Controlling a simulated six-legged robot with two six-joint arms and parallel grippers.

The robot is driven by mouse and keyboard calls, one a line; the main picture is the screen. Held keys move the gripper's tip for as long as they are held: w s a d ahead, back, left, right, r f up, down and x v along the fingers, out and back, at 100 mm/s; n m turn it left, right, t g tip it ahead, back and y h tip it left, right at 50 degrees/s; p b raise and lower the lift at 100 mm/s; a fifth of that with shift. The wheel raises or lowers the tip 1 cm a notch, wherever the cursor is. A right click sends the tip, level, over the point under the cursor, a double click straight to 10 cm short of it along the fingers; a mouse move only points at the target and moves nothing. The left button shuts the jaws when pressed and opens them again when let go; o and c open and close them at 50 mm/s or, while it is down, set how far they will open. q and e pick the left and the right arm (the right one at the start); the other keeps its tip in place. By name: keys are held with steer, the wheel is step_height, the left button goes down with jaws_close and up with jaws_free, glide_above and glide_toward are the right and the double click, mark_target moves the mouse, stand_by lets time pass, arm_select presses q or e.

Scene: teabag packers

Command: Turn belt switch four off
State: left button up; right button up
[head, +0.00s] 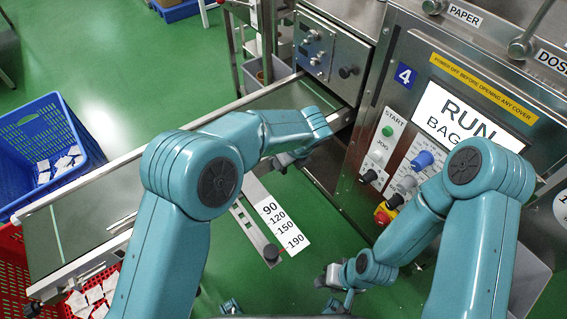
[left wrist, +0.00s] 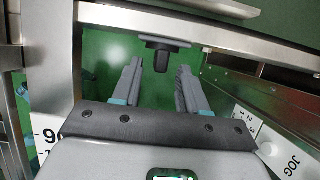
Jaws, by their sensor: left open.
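In the left wrist view, a black switch (left wrist: 161,60) with a short lever hangs from a dark plate on the side rail of the belt. My left gripper (left wrist: 158,82) is open, with its two fingers pointing at the switch, one to each side of the lever. I cannot tell whether the fingertips reach past it. In the head view my left gripper (head: 287,159) is beside the near rail of the belt (head: 110,200), by the machine marked 4 (head: 405,75); the switch is hidden there by my arm. My right gripper (head: 333,281) is low over the floor, its jaws unclear.
The machine front carries a green start button (head: 388,130), several knobs, a red-and-yellow stop button (head: 383,214) and a RUN screen (head: 460,115). A slotted scale plate (head: 282,228) lies below the belt. Blue (head: 35,125) and red (head: 15,265) crates with teabags stand left.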

arm_select(q)
steer(key=shift+x, duration=1.85)
steer(key=shift+c, duration=0.3)
jaws_close()
steer(key=t+h+b, duration=0.1)
steer(key=b, duration=0.4)
steer(key=n+t+h+b, duration=0.1)
steer(key=h+b, duration=0.1)
steer(key=b, duration=0.3)
steer(key=a+t+h+b, duration=0.1)
steer(key=t+h+b, duration=0.1)
steer(key=b, duration=0.4)
steer(key=shift+s+f, duration=0.2)
steer(key=shift+s, duration=0.1)
